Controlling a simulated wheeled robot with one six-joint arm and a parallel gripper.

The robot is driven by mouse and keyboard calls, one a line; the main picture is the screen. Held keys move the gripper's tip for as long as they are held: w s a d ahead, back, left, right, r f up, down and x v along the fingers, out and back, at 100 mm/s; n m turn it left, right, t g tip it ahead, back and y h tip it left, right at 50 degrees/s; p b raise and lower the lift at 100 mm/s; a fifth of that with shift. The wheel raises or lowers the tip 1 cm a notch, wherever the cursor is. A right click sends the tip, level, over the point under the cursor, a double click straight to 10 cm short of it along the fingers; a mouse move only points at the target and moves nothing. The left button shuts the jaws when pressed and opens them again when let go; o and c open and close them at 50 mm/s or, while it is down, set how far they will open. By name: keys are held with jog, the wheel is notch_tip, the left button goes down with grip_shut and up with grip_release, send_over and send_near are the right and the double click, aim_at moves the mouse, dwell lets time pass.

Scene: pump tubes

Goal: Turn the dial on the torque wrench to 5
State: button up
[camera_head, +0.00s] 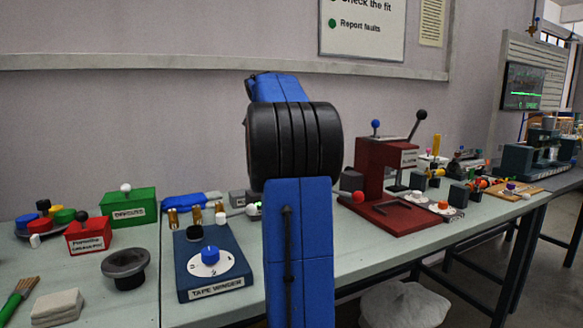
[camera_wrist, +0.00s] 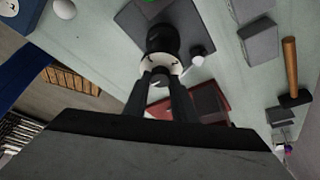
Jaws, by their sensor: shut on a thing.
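In the wrist view, a dark, round-bodied tool (camera_wrist: 162,36) with a white marked dial ring (camera_wrist: 165,63) stands on a dark flat plate (camera_wrist: 128,22). I take it to be the torque wrench. My gripper (camera_wrist: 162,74) has its two dark fingers at the near side of the white ring, shut on the dial. The marks on the ring are too small to read. In the head view my own blue and black arm hides the wrench and the gripper.
A white ball (camera_wrist: 197,60) and a dark red fixture (camera_wrist: 218,98) lie close beside the wrench. A hammer (camera_wrist: 291,66) lies to the right. In the head view, a blue tape winder (camera_head: 230,272) stands left of my arm, and a red press (camera_head: 372,172) stands right.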

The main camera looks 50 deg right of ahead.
jog(key=o, duration=1)
jog(key=shift+o, duration=0.2)
jog(key=v, duration=0.7)
jog(key=shift+w+r, duration=0.1)
